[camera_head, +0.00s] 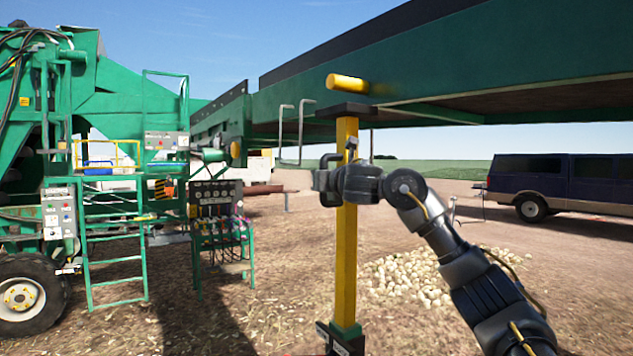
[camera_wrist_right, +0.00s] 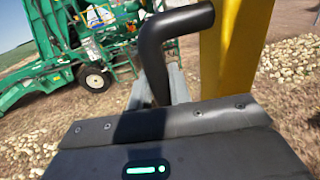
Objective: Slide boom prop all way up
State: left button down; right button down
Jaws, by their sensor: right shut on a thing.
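The boom prop (camera_head: 346,265) is a yellow upright post. Its dark top plate (camera_head: 347,110) is just below the green boom (camera_head: 450,70), and its foot is a dark and green block. My right gripper (camera_head: 328,180) is at the upper part of the post, shut on the prop's black handle. In the right wrist view the black bent handle (camera_wrist_right: 158,55) runs down to the gripper fingers (camera_wrist_right: 165,90), beside the yellow post (camera_wrist_right: 232,50). The fingertips are partly hidden behind the handle. My left gripper is not in view.
A yellow cylinder (camera_head: 347,83) sticks out from the boom above the post. A green machine with steps (camera_head: 115,250) and a control stand (camera_head: 218,225) are at left. An onion pile (camera_head: 410,280) lies behind my right arm.

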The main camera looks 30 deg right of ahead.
jog(key=shift+s+d+r, duration=0.1)
jog(key=shift+s+r, duration=0.05)
jog(key=shift+r, duration=0.35)
jog(key=c, duration=1.5)
grip_release()
jog(key=shift+c, duration=0.2)
jog(key=shift+o, duration=1)
jog(key=shift+f, duration=0.25)
jog(key=s+a+b, duration=0.1)
jog(key=s+b, duration=0.4)
jog(key=s, duration=0.5)
jog(key=shift+s+b, duration=0.3)
jog(key=shift+b, duration=0.05)
jog(key=shift+a, duration=0.1)
